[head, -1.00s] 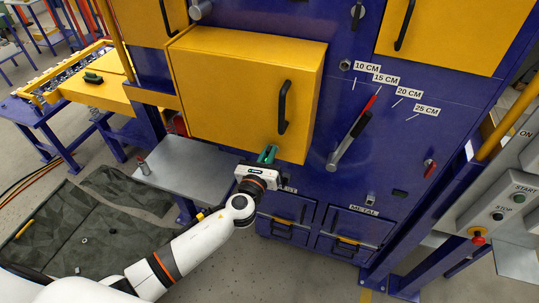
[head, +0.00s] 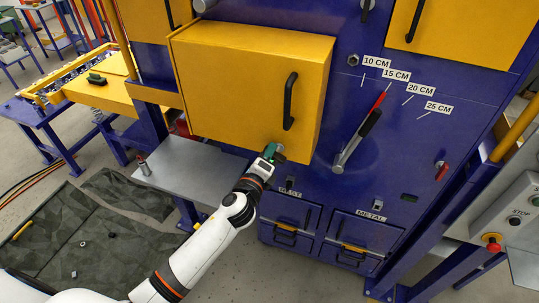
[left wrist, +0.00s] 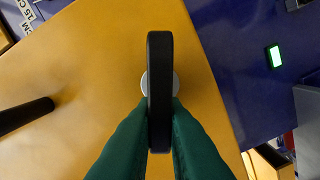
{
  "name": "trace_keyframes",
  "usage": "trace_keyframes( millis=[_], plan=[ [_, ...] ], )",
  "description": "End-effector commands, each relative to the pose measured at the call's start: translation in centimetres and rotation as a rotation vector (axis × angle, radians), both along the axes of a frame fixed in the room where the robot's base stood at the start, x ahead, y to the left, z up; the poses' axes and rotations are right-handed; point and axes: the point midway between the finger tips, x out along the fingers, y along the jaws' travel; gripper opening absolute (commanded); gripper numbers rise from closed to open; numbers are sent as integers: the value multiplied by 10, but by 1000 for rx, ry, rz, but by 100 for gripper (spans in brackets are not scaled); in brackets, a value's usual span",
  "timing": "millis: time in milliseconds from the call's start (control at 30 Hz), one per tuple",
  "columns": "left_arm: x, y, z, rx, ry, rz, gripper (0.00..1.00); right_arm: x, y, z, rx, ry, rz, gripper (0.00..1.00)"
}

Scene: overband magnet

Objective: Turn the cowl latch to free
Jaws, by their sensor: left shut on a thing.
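The yellow cowl (head: 245,85) is the large box on the front of the blue machine, with a black bar handle (head: 290,100) on its face. My left gripper (head: 273,152) is at the cowl's lower edge, where it hides the latch in the head view. In the left wrist view the cowl latch (left wrist: 159,90) is a black bar standing upright in the picture, with a round grey boss behind it on the yellow face (left wrist: 80,85). My left gripper's green fingers (left wrist: 159,140) are shut on the bar's lower part. My right gripper is not in view.
A lever with a red tip (head: 360,135) stands right of the cowl near centimetre labels. A grey shelf (head: 190,165) lies left of my gripper. Drawers, one marked METAL (head: 360,228), sit below. A control box (head: 505,210) is at right.

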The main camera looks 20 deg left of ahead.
Motion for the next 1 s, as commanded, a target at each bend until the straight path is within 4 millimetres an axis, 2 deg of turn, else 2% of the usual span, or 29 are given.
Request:
trace_keyframes(
  millis=[200,500,1000],
  plan=[
    [0,1,-5,-193,8,0,0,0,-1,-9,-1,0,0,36],
    [0,1,-8,-383,14,0,0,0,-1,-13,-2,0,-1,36],
    [0,2,-9,-479,18,1,0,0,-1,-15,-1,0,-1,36]
  ],
)
